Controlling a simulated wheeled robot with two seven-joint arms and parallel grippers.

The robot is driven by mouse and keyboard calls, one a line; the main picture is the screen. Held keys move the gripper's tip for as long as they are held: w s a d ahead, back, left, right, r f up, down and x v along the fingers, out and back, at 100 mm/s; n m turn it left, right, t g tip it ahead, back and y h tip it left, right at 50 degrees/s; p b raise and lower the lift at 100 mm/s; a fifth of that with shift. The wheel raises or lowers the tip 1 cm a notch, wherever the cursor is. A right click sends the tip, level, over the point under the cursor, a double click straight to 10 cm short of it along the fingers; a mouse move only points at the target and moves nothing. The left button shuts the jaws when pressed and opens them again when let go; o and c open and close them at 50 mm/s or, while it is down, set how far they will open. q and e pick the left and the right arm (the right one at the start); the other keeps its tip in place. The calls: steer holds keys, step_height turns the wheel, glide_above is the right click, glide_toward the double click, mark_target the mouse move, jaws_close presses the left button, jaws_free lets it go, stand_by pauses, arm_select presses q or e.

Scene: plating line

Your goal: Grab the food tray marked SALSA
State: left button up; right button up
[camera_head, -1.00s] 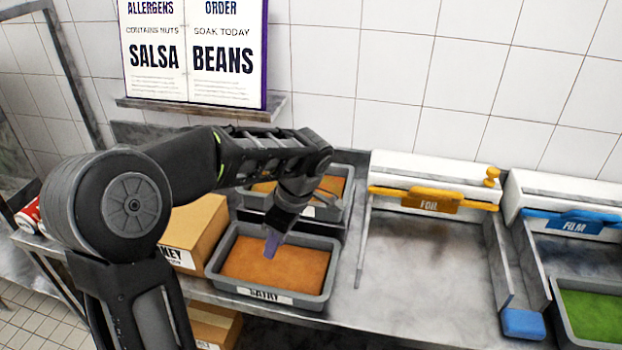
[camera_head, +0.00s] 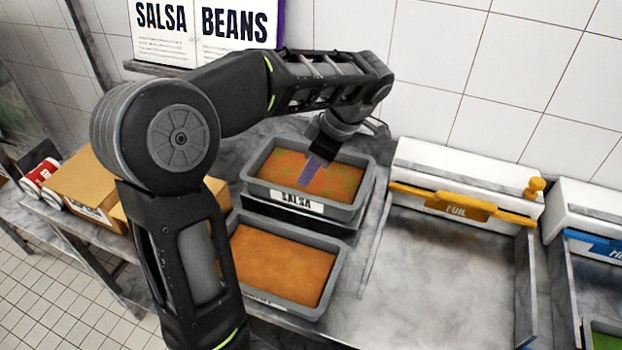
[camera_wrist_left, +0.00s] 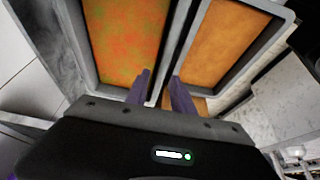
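The SALSA tray (camera_head: 342,213) is a grey tray of orange food with green and red flecks. Its white label faces front in the head view, and it sits raised behind a second tray. In the left wrist view the SALSA tray (camera_wrist_left: 77,42) is at upper left. My left gripper (camera_head: 313,168) points down over the SALSA tray in the head view. In the wrist view its two purple fingers (camera_wrist_left: 160,76) are apart, near the neighbouring tray rims, with nothing seen held. I cannot tell whether they touch a rim. My right gripper is not in view.
A grey tray of plain orange food (camera_head: 318,300) stands in front, its label mostly hidden. A wall sign (camera_head: 205,40) is behind.

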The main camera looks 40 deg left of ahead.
mark_target(297, 191)
arm_select(q)
steer(key=shift+b+x, duration=0.9)
steer(key=shift+x, duration=0.25)
steer(key=shift+s+f+b, duration=0.1)
steer(key=shift+f+b, duration=0.25)
steer(key=shift+f, duration=0.1)
steer(key=p+x, duration=0.1)
steer(key=x, duration=0.3)
steer(key=shift+s+f, duration=0.1)
steer(key=shift+c, duration=0.2)
jaws_close()
stand_by(0.5)
